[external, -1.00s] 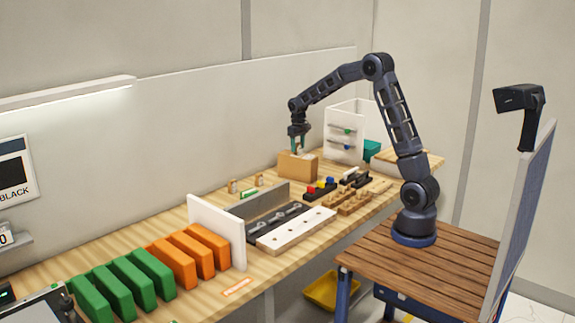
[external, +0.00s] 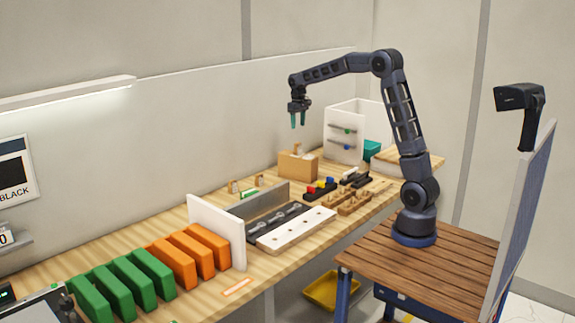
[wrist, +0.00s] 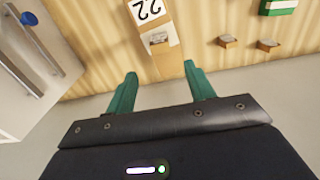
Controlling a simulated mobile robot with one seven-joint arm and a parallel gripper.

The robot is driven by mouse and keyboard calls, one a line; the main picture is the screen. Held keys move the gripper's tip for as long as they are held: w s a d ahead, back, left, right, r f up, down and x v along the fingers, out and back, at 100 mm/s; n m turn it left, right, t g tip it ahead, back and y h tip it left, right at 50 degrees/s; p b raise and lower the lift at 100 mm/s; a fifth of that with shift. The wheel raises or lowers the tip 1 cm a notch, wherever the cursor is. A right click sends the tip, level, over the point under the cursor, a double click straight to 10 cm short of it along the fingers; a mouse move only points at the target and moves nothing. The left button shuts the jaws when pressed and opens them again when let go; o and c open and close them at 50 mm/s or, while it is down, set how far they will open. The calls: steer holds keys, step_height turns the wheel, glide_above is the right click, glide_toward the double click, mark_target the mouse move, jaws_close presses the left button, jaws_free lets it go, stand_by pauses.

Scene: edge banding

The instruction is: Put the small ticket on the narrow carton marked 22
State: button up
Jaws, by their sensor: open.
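The narrow carton (external: 297,167) is a brown box standing on the bench. The wrist view shows its top with a white label marked 22 (wrist: 147,10). A small pale-topped piece, which looks like the small ticket (wrist: 157,37), sits on the carton beside the label, toward the wall side; it also shows at the carton's top in the external view (external: 297,148). My gripper (external: 298,122) is open and empty, above the carton and apart from it. Its green fingers (wrist: 160,88) are spread with nothing between them.
Two similar small pieces (wrist: 227,42) (wrist: 267,45) stand along the wall side, near a green item (wrist: 279,6). A white drawer unit (external: 343,140) stands close right of the carton. Black and wooden racks (external: 320,190) lie in front. The air around my gripper is clear.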

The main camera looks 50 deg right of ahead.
steer(key=s+a+r+t, duration=0.1)
steer(key=s+r, duration=0.3)
steer(key=s, duration=0.8)
steer(key=s+a+r+t, duration=0.1)
steer(key=s+r, duration=0.3)
steer(key=s, duration=0.8)
steer(key=s+f+t, duration=0.1)
steer(key=s+f, duration=0.2)
steer(key=s, duration=0.7)
steer(key=s+a+f+t, duration=0.1)
steer(key=s+f, duration=0.2)
steer(key=s, duration=0.8)
steer(key=shift+t, duration=0.3)
